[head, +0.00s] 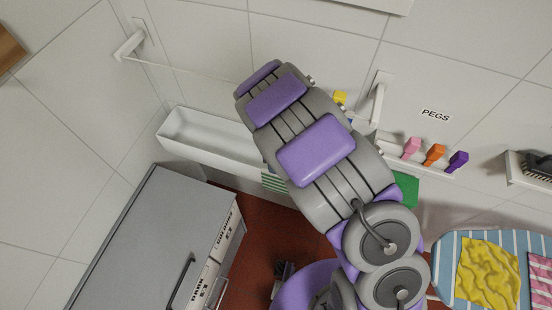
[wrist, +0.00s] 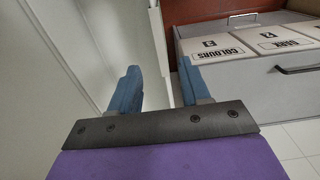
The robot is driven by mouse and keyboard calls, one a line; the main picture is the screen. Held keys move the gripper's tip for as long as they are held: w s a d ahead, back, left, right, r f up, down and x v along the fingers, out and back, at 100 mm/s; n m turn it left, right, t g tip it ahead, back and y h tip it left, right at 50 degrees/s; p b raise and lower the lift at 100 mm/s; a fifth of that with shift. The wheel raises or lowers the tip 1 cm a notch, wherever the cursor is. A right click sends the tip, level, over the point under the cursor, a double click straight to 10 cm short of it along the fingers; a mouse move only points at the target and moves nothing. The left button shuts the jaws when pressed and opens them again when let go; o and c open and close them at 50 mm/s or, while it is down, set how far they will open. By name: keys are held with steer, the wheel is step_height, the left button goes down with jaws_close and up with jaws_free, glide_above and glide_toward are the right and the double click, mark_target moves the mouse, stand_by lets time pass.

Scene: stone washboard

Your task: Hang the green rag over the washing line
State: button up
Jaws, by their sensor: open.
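The washing line (head: 190,73) is a thin pale cord running from a white wall bracket (head: 130,42) at the left towards another bracket (head: 378,97) behind my arm. A plain green patch (head: 407,188) shows beside my arm, and a green striped piece (head: 275,183) shows on its other side near the trough. I cannot tell which is the rag; my arm hides much of both. My gripper (wrist: 158,88) shows in the wrist view with its blue fingers apart and no cloth visible between them. It is not visible in the head view.
A white trough (head: 205,138) is on the wall below the line. A grey cabinet (head: 150,240) with labelled drawers stands at lower left. Coloured pegs (head: 434,153) sit on a wall rail. A striped ironing board (head: 450,250) bears a yellow cloth (head: 488,273).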

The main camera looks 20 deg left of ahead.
mark_target(276, 177)
steer(key=shift+f+b, duration=1.05)
steer(key=shift+f, duration=4.7)
steer(key=shift+c, duration=0.3)
jaws_close()
steer(key=shift+r, duration=0.15)
steer(key=shift+r+p, duration=1.7)
steer(key=shift+r, duration=3.7)
steer(key=s+b, duration=0.2)
steer(key=s, duration=0.6)
steer(key=shift+a, duration=0.3)
